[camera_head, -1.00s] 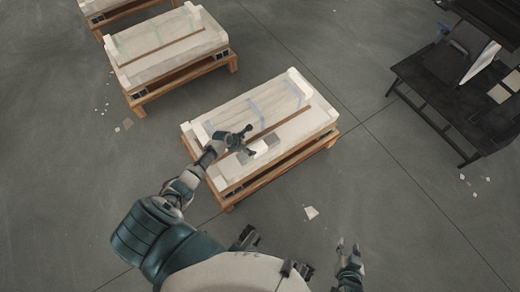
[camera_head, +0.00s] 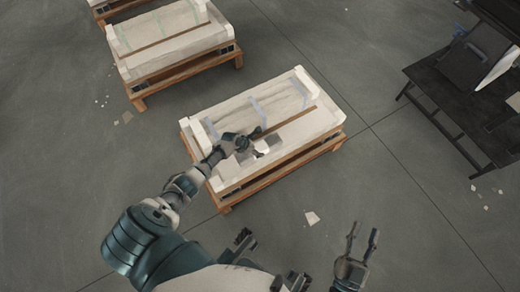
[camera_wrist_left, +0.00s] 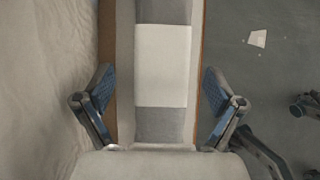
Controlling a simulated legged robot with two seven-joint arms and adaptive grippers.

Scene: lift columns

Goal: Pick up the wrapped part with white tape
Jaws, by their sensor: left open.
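The wrapped part (camera_wrist_left: 163,65) is a grey bar with a wide white tape band around its middle. In the left wrist view it runs up the centre, between the two fingers of my left gripper (camera_wrist_left: 159,85). The gripper is open, one blue-padded finger on each side, apart from the bar. In the head view the part (camera_head: 268,146) lies on the near side of the pale block on the middle pallet, partly hidden by my left gripper (camera_head: 252,141) above it. My right gripper (camera_head: 363,236) is open and empty, over the floor at the lower right.
The wooden pallet (camera_head: 290,162) carries a pale slab with raised white corners and grey-blue strips. Another loaded pallet (camera_head: 188,76) stands behind left. A dark bench (camera_head: 440,95) is at the right. Floor between is mostly clear, with white scraps (camera_head: 312,218).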

